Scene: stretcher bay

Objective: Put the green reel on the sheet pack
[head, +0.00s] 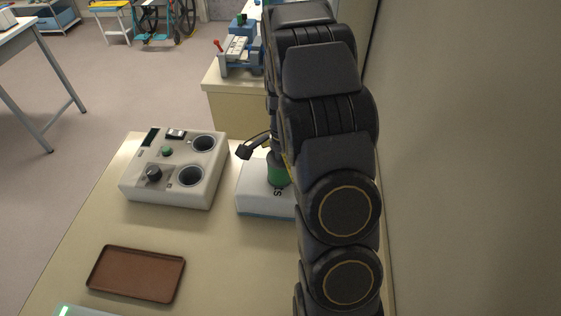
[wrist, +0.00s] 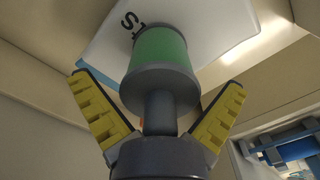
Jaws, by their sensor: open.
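The green reel (head: 278,174) stands on the white sheet pack (head: 258,192) in the head view. In the wrist view the reel (wrist: 160,50) has a green barrel, grey flanges and a grey stem facing me, and its far end is against the sheet pack (wrist: 216,28). My gripper (wrist: 158,86) is open, with its yellow-padded fingers spread on both sides of the reel and apart from it. In the head view one dark finger shows left of the reel; my arm hides the other finger and the pack's right side.
A grey-white device (head: 176,172) with two round wells and a knob stands left of the pack. A brown tray (head: 137,273) lies at the front left. The table between tray and pack is clear. A wall rises close on the right. A blue apparatus (head: 240,50) stands on a farther bench.

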